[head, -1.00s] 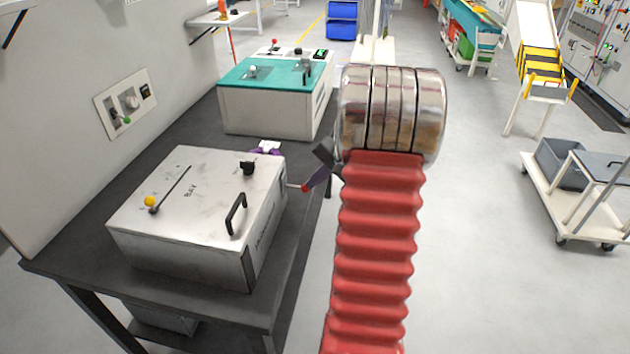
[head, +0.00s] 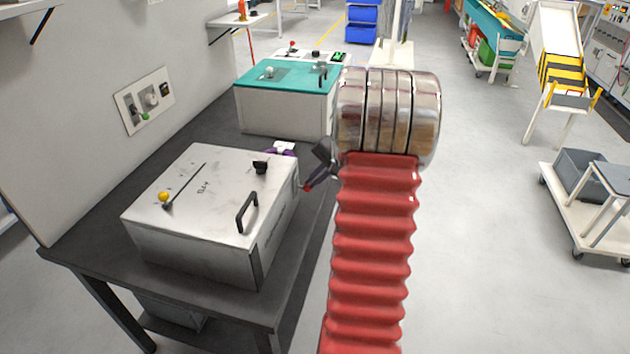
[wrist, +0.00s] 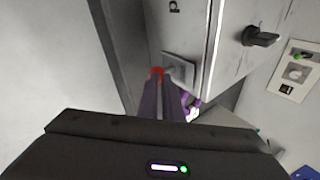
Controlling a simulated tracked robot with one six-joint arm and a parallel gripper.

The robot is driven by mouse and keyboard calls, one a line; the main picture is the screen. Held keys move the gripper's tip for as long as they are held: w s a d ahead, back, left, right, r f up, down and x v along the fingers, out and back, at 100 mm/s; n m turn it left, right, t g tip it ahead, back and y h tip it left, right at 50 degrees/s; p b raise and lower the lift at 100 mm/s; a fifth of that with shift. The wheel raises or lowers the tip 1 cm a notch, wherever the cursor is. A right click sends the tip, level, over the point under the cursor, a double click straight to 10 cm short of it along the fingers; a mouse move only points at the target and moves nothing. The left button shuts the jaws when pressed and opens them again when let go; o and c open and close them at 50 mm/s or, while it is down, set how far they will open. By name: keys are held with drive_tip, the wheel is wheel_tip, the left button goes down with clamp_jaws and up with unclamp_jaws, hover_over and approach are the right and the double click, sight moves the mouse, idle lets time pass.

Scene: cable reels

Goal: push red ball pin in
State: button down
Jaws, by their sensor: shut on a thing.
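The red ball pin (head: 307,188) is at the right side of the pale metal box (head: 190,240), its ball close to that face. In the wrist view the red ball (wrist: 157,71) shows at the fingertips, in front of a metal plate (wrist: 179,68) on the box's side. My gripper (head: 312,183) reaches in from the right with its narrow fingers shut on the ball. In the wrist view my gripper (wrist: 160,82) hides most of the ball. The pin's rod is hardly visible.
The box stands on a dark table (head: 70,235). It carries a yellow ball lever (head: 164,197), a black handle (head: 247,211) and a black knob (head: 261,167). A teal-topped box (head: 290,85) stands behind. Purple parts (head: 280,151) lie near the far corner.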

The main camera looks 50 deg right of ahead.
drive_tip(key=shift+a, duration=0.25)
drive_tip(key=v, duration=1.4)
drive_tip(key=shift+d, duration=0.4)
drive_tip(key=s+a+f+n+g, duration=0.1)
drive_tip(key=s+a+f+g, duration=0.1)
drive_tip(key=s+a+f, duration=0.3)
drive_tip(key=s+a+r+n, duration=0.1)
drive_tip(key=a+n, duration=0.4)
drive_tip(key=a, duration=0.8)
drive_tip(key=s+a+r+n, duration=0.1)
drive_tip(key=a+r+n, duration=0.3)
drive_tip(key=a, duration=1)
drive_tip(key=s+a+r+n+h, duration=0.1)
drive_tip(key=a+n, duration=0.4)
drive_tip(key=a, duration=0.8)
wheel_tip(320, 180, up, 2)
drive_tip(key=shift+s+a+r+n+t, duration=0.15)
drive_tip(key=shift+s+n+t, duration=0.2)
drive_tip(key=shift+s, duration=0.2)
